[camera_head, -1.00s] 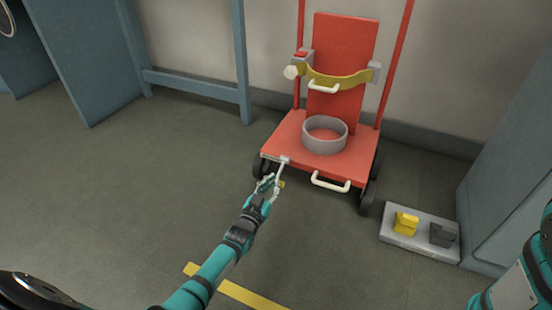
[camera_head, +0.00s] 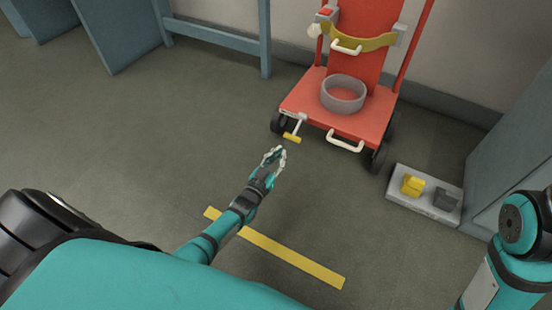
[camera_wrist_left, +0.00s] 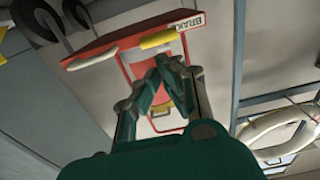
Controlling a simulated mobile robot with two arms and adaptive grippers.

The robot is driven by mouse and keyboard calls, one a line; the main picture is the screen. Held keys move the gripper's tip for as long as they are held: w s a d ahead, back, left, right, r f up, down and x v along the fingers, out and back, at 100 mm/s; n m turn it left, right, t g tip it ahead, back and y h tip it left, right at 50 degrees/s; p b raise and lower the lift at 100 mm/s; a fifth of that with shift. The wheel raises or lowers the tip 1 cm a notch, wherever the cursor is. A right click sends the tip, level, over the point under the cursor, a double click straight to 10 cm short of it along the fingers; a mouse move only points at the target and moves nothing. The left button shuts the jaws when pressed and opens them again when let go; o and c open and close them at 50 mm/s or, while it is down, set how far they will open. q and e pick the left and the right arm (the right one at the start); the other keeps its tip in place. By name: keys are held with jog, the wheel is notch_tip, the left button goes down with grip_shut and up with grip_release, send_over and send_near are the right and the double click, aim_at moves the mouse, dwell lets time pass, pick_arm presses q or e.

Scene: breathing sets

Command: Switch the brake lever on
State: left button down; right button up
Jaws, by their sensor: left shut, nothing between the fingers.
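The brake lever (camera_head: 293,137) is a pale rod with a yellow end at the front left corner of the red cart (camera_head: 313,112). It points down and forward from the platform edge. In the left wrist view the yellow end of the brake lever (camera_wrist_left: 158,39) shows beside a BRAKE label (camera_wrist_left: 188,25). My left gripper (camera_head: 273,155) is in front of the lever and apart from it, shut and empty. Its fingertips also meet in the left wrist view (camera_wrist_left: 166,62), just below the yellow end in the picture. My right gripper is out of view.
A grey ring (camera_head: 343,105) stands on the cart's platform. A white handle (camera_head: 344,141) is at the cart's front edge. A grey floor plate (camera_head: 424,205) with yellow and dark blocks lies to the right. A yellow floor stripe (camera_head: 290,260) crosses open floor nearer me.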

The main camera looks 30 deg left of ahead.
pick_arm(q)
jog(key=shift+s+f, duration=0.75)
jog(key=shift+s, duration=0.3)
jog(key=shift+r, duration=0.15)
